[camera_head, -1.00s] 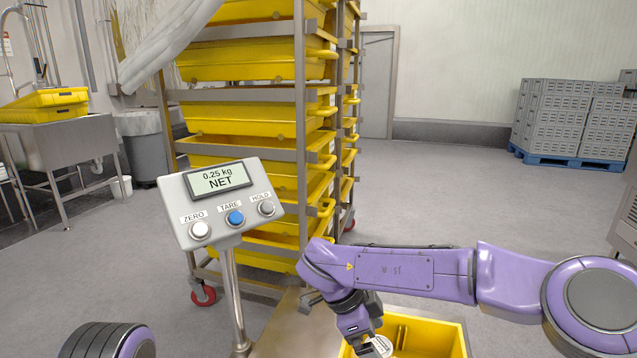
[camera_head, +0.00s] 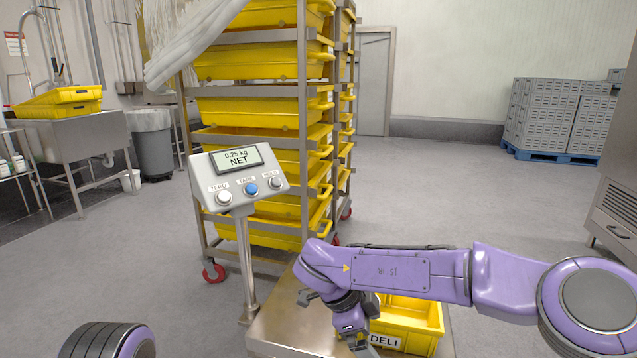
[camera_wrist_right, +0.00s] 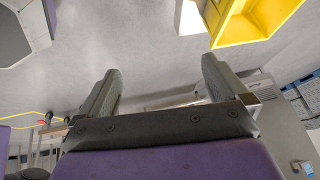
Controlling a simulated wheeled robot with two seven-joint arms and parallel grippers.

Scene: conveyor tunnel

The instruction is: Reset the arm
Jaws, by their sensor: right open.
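My right arm (camera_head: 400,272) reaches in from the right in the head view, bent at its elbow. My right gripper (camera_head: 360,345) points down at the front left of a yellow bin labelled DELI (camera_head: 425,318). In the right wrist view the gripper (camera_wrist_right: 160,75) has its two fingers wide apart with nothing between them. The yellow bin (camera_wrist_right: 262,22) is at the top right there, apart from the fingers. The arm hides part of the bin and its inside is mostly out of sight. My left gripper is not in view.
The bin stands on a steel scale platform (camera_head: 290,332). The scale's display (camera_head: 238,170) on its post reads 0.25 kg NET. A rack of yellow trays (camera_head: 250,110) stands behind. A sink (camera_head: 85,140) is at left, grey crates (camera_head: 550,115) at back right. Floor between is free.

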